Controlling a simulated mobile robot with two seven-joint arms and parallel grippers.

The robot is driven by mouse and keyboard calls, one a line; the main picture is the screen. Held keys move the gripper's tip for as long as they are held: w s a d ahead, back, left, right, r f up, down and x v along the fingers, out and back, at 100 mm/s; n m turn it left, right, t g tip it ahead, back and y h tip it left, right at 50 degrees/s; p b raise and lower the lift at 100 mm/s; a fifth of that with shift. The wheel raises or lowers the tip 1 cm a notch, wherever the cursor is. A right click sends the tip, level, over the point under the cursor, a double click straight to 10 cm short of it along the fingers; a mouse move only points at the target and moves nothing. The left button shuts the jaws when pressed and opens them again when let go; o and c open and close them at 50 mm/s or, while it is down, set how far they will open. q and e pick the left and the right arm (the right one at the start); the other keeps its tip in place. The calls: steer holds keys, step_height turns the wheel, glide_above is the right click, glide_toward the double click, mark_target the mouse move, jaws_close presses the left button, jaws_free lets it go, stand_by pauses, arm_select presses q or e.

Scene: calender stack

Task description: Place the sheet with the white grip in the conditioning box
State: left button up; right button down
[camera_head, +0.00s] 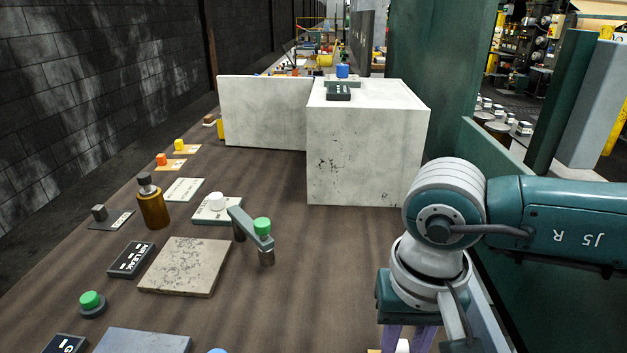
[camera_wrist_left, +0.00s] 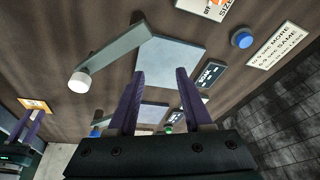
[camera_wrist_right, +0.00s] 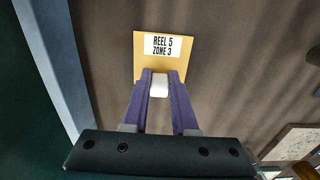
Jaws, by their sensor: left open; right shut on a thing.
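My right gripper (camera_wrist_right: 160,75) is shut on the white grip (camera_wrist_right: 159,88) of a small yellow-orange sheet (camera_wrist_right: 187,62) labelled "REEL 5 ZONE 3". In the head view the white grip (camera_head: 403,346) shows at the bottom edge between my purple fingers. The sheet (camera_wrist_left: 34,102) also shows at the left of the left wrist view. My left gripper (camera_wrist_left: 160,72) is open and empty; it is outside the head view. A large pale box (camera_head: 365,150), probably the conditioning box, stands ahead; a pale panel (camera_head: 265,110) extends to its left. I see no opening into it.
A grey bar with a green knob (camera_head: 262,226) stands near a stone plate (camera_head: 185,265). Table before the box is clear. A green wall (camera_head: 520,230) borders the right.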

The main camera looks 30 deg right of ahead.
steer(key=c, duration=0.7)
jaws_free()
steer(key=shift+f, duration=0.1)
